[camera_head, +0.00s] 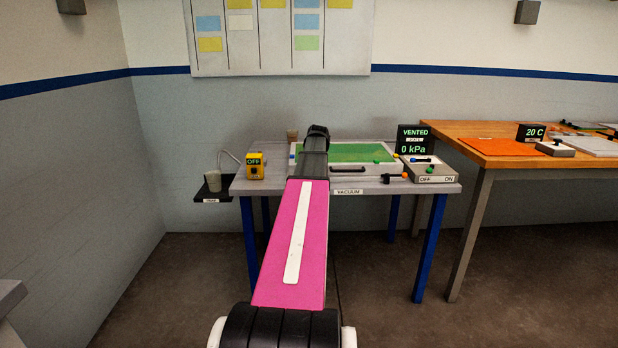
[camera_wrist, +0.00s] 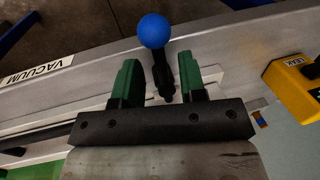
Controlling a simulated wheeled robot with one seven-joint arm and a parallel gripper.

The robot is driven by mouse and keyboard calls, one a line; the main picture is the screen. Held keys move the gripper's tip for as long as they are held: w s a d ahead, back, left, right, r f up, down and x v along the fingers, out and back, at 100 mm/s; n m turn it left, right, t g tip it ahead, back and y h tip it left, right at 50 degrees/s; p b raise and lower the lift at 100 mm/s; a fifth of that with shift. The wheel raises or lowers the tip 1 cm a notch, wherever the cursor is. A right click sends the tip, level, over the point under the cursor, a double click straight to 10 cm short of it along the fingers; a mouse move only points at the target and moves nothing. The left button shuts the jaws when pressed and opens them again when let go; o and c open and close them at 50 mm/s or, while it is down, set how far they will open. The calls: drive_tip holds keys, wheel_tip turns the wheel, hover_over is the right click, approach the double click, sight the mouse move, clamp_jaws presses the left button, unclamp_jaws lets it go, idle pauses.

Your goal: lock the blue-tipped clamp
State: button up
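The blue-tipped clamp shows in the wrist view as a round blue knob (camera_wrist: 153,30) on a short dark lever (camera_wrist: 163,74). The lever stands between the two green fingers of my gripper (camera_wrist: 158,62). The fingers are apart, with a gap visible on the left; I cannot tell whether the right finger touches the lever. The knob lies beyond the fingertips. In the head view my arm hides the gripper and this clamp. The clamp's base is hidden behind the gripper in the wrist view.
A shallow case with a green top (camera_head: 362,153) lies on the grey table (camera_head: 270,184).

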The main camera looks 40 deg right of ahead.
wheel_tip(320, 180, up, 11)
drive_tip(key=s+d, duration=0.1)
drive_tip(key=shift+s+d+f, duration=0.2)
drive_tip(key=shift+d, duration=0.1)
idle(0.5)
drive_tip(key=w+a+f+n, duration=0.1)
drive_tip(key=w+a+f, duration=0.1)
drive_tip(key=a+f, duration=0.65)
drive_tip(key=w+a+f+n+g, duration=0.15)
drive_tip(key=a+f, duration=0.35)
drive_tip(key=a, duration=0.6)
drive_tip(key=w+a+f+n+t, duration=0.1)
drive_tip(key=w+a+f, duration=0.2)
drive_tip(key=a+f, duration=0.55)
drive_tip(key=s+a+f+n, duration=0.1)
drive_tip(key=s+a+f, duration=0.2)
drive_tip(key=a, duration=0.6)
drive_tip(key=s+a+f+n+h, duration=0.1)
drive_tip(key=s+a+f, duration=0.3)
drive_tip(key=a, duration=0.6)
drive_tip(key=s+a+f+n, duration=0.2)
drive_tip(key=a+f, duration=0.4)
drive_tip(key=a, duration=0.4)
drive_tip(key=shift+s+a+g+h, duration=0.2)
drive_tip(key=shift+s+g+h, duration=0.25)
drive_tip(key=shift+s, duration=0.25)
drive_tip(key=shift+d+f, duration=0.1)
